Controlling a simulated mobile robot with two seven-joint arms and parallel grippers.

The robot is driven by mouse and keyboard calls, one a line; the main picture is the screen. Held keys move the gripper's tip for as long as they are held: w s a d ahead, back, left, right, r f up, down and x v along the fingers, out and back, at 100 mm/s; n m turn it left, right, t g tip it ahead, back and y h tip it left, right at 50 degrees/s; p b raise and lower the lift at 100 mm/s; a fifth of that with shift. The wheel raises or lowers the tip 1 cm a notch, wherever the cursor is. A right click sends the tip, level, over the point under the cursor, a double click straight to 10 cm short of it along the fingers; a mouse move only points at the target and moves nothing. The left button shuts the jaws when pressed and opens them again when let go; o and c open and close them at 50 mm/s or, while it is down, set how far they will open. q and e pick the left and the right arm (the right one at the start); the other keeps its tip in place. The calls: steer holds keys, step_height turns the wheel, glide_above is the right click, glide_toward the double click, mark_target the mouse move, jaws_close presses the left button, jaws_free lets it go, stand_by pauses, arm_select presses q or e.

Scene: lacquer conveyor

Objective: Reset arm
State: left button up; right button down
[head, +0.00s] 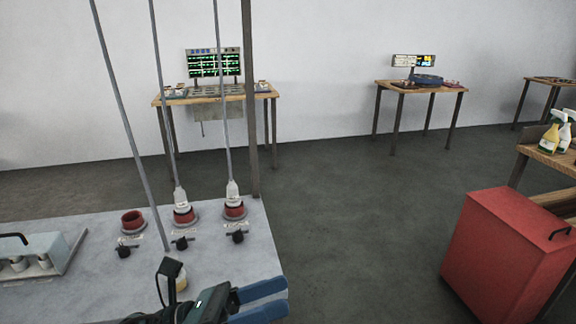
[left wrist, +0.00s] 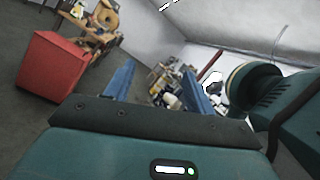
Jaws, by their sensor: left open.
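My left gripper (head: 284,298) is at the bottom of the head view, near the front right corner of the light grey table (head: 80,290). Its two blue fingers point right and stand apart, with nothing between them. In the left wrist view the fingers (left wrist: 157,80) are also apart and empty, facing out into the room. My right gripper is in neither view.
The table carries red ring holders (head: 132,220), two with white-necked pieces under rods, black knobs (head: 237,237) and a grey tray (head: 30,258) at left. A red cabinet (head: 510,255) stands at right. Open floor (head: 350,230) lies between. Wooden tables (head: 420,87) stand along the wall.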

arm_select(q)
steer(key=w+a+f+n+t+y, duration=0.2)
steer(key=a+f+n+t+y, duration=0.35)
steer(key=n, duration=0.95)
steer(key=w+a+f+n+t+y, duration=0.2)
steer(key=f+n+t+y, duration=0.55)
steer(key=n, duration=0.75)
steer(key=s+a+f+n+g+y, duration=0.2)
steer(key=s+f+n, duration=0.3)
steer(key=f, duration=0.3)
steer(key=s+a+f+n+g+y, duration=0.2)
steer(key=s+f+n+g, duration=0.2)
steer(key=f+n, duration=0.4)
steer(key=shift+s+y, duration=0.4)
steer(key=shift+s, duration=0.35)
